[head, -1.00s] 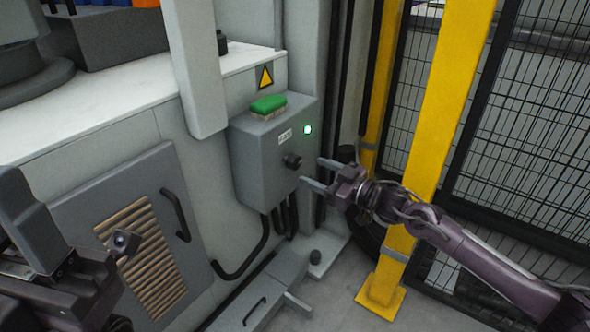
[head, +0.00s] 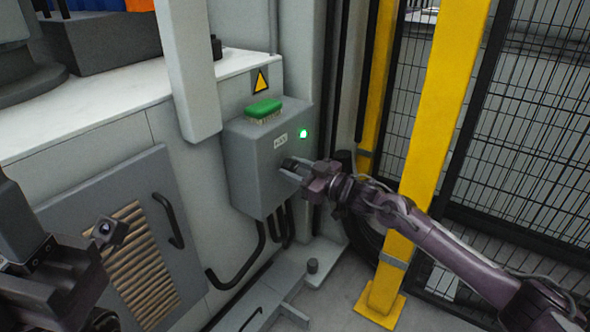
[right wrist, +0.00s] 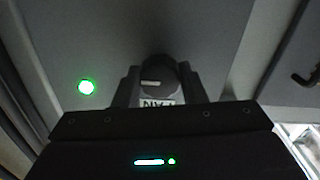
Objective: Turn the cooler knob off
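The cooler knob (right wrist: 158,76) is a dark round knob with a pale pointer mark, on the front of a grey control box (head: 252,160). A small label reading FAN, upside down, shows beside it in the right wrist view. A green lamp (head: 303,133) on the box is lit; it also shows in the right wrist view (right wrist: 86,87). My right gripper (head: 287,167) is at the box front, one finger on each side of the knob, closed in against it. The fingers hide most of the knob in the head view. My left gripper (head: 95,255) is at the lower left, its fingers unclear.
A green-backed brush (head: 263,109) lies on top of the box. A yellow post (head: 435,120) and black mesh fence (head: 530,130) stand on the right, close to my right arm. A grey cabinet door with a handle (head: 168,220) is at left. Cables hang below the box.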

